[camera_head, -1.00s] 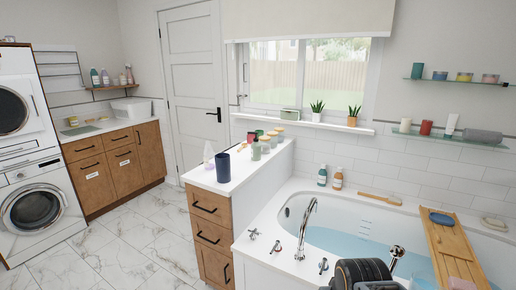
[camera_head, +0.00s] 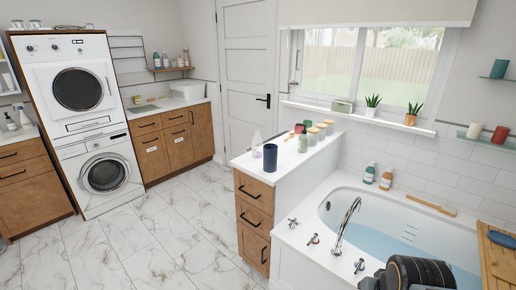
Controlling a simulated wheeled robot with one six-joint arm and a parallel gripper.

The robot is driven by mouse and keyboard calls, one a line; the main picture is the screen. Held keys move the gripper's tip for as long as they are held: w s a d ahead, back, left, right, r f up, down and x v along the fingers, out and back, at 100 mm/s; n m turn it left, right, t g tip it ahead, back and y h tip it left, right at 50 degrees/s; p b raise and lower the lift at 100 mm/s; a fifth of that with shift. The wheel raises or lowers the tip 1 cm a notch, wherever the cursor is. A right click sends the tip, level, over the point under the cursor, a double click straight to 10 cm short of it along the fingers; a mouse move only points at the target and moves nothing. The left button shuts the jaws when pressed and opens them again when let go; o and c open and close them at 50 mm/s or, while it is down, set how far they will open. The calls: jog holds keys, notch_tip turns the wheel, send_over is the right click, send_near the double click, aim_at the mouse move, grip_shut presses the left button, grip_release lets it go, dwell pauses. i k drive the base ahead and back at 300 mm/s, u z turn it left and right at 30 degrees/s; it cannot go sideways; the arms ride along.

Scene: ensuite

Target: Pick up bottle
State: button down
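Several bottles are in view, and I cannot tell which one the task means. A teal bottle (camera_head: 369,172) and an orange-brown bottle (camera_head: 387,178) with pale labels stand upright on the far bath rim. A pale, translucent bottle (camera_head: 256,143) stands on the white-topped drawer unit, behind a dark blue cup (camera_head: 270,157). More bottles (camera_head: 165,60) stand on the wooden wall shelf at the back left, and a white one (camera_head: 11,121) on the far-left counter. A dark part of my arm shows at the bottom right; my gripper's fingers are not in view.
The drawer unit (camera_head: 256,203) adjoins the bath (camera_head: 440,225), which holds water. A wooden bath tray (camera_head: 497,262) lies across the bath at right. Stacked laundry machines (camera_head: 104,178) stand at left. The marble floor (camera_head: 160,235) between them is clear.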

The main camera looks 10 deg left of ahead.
aim_at(257, 142)
jog(key=u, duration=0.45)
jog(key=i, duration=0.65)
jog(key=u, duration=1.3)
jog(key=i, duration=2.1)
jog(key=z, duration=0.3)
